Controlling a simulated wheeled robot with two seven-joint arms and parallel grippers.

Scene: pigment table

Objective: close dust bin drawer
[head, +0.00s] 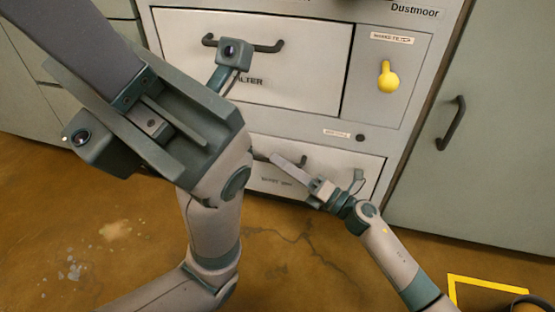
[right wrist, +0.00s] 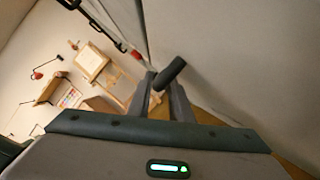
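The dust bin drawer (head: 345,165) is the low pale front on the grey cabinet, with small lettering too blurred to read surely. Whether it stands out from the cabinet is hard to tell. Its dark handle (head: 303,162) is partly hidden by my right gripper (head: 275,158), whose fingers reach it from the lower right. In the right wrist view, a dark bar (right wrist: 170,71) lies at the slightly parted fingertips (right wrist: 158,84); whether they grip it is unclear. My left gripper (head: 75,40) is large at upper left, away from the drawer; its fingertips are out of frame.
Above is a larger drawer (head: 300,65) with a dark handle and a yellow knob (head: 388,77) beside it. A grey-green cabinet door (head: 490,130) stands at right. My left arm covers the drawer's left side. Brown floor (head: 290,265) is open below, with yellow tape (head: 485,283) at lower right.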

